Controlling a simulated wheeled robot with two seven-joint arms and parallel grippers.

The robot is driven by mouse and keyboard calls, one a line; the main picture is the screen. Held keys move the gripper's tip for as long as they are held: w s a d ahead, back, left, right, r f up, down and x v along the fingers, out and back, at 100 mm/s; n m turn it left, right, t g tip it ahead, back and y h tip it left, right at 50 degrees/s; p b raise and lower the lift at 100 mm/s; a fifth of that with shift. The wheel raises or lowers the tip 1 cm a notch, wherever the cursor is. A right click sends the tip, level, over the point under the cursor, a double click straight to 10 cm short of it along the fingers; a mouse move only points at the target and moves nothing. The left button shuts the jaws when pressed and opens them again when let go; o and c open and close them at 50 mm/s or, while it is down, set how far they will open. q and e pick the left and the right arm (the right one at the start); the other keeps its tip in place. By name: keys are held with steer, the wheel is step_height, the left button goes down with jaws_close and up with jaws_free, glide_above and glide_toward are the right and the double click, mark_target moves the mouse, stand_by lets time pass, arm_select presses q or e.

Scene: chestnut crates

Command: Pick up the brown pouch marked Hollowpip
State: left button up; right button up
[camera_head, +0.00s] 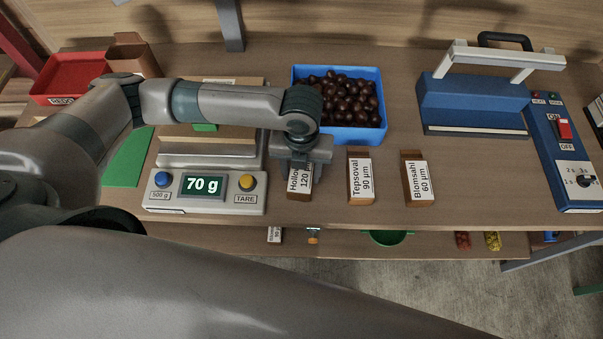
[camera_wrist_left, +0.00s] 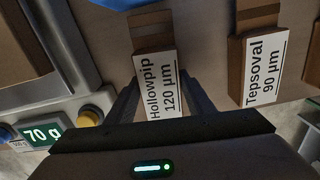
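The brown pouch marked Hollowpip 120 µm (camera_wrist_left: 155,65) is in the middle of the left wrist view, its white label facing up. In the head view the pouch (camera_head: 297,192) shows just below my left gripper (camera_head: 300,165), which partly covers it. The fingers of my left gripper (camera_wrist_left: 160,90) lie on either side of the pouch, close to its sides. I cannot tell whether they press on it. My right gripper is in neither view.
Pouches marked Tepsoval (camera_head: 360,180) and Blomsahl (camera_head: 417,182) stand to the right. A scale (camera_head: 215,207) reading 70 g is to the left. Behind are a blue bin (camera_head: 355,136) of brown balls and a blue sealer (camera_head: 474,105). The table's front edge is close.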

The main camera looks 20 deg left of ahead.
mark_target(303, 173)
arm_select(q)
steer(key=shift+c, duration=0.5)
steer(key=shift+r+b, duration=0.45)
steer(key=shift+r, duration=0.45)
steer(key=shift+d+r+b, duration=0.2)
steer(key=shift+r+b, duration=0.3)
steer(key=shift+r, duration=0.7)
steer(key=s+d+r+b, duration=0.2)
steer(key=s+d+r, duration=0.5)
steer(key=s, duration=0.2)
steer(key=shift+a, duration=0.1)
